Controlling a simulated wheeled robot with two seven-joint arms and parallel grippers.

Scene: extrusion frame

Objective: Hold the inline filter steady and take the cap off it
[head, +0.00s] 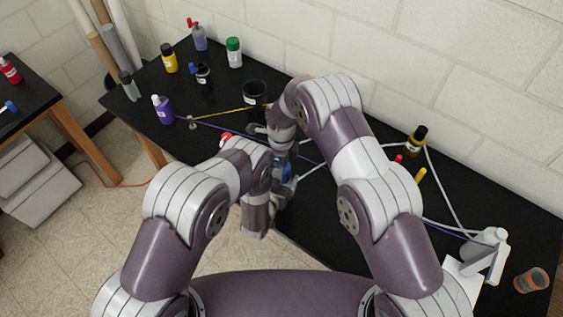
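A small blue part (286,171) shows between my two wrists above the black bench; it may be the inline filter or its cap, but my arms cover most of it. My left gripper (288,187) is beside this blue part, near the bench's front edge. Its fingers are too small and covered to tell whether they are open or shut. I cannot tell filter and cap apart.
A black cup (254,93), a purple bottle (162,109), a green-capped bottle (234,52) and a yellow bottle (169,58) stand on the left. Pale tubing (447,190), a dark bottle (416,141), a white dispenser (485,250) and an orange jar (532,280) are on the right.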

